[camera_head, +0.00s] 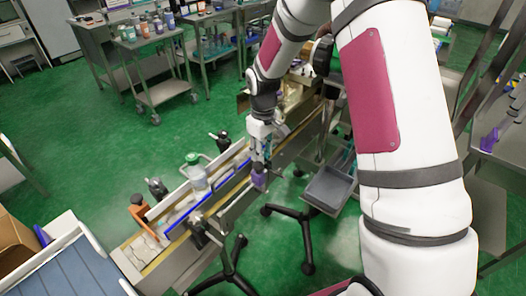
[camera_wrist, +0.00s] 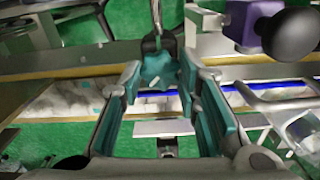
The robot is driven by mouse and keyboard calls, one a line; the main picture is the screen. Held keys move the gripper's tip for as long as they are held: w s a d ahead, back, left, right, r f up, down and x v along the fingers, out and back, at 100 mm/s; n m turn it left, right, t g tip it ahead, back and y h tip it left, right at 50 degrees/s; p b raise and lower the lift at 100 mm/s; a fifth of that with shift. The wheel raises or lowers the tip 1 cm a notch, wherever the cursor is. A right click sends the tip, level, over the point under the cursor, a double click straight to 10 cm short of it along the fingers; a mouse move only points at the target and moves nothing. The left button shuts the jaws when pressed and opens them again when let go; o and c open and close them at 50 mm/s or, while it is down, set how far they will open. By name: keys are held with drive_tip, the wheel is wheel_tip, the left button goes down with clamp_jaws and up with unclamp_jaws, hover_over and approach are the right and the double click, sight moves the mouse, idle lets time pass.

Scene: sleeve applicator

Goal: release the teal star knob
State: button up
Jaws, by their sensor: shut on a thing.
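The teal star knob (camera_wrist: 160,72) sits in the upper middle of the wrist view, in front of a dark fitting by the conveyor rail. My gripper (camera_wrist: 161,78) has its teal-padded fingers on both sides of the knob and is shut on it. Small gaps seem to show beside the knob, and the exact contact is hard to see. In the head view my gripper (camera_head: 262,150) is low over the right side of the conveyor. The knob cannot be made out there, hidden by the gripper.
A purple block (camera_wrist: 245,22) with a black round knob (camera_wrist: 290,36) is close to the right of my gripper. A grey tray (camera_head: 331,188) is at right.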

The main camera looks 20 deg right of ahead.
drive_tip(key=n, duration=0.4)
drive_tip(key=shift+n, duration=2.2)
drive_tip(key=o, duration=1.2)
drive_tip(key=shift+c, duration=0.2)
wheel_tip(320, 180, up, 12)
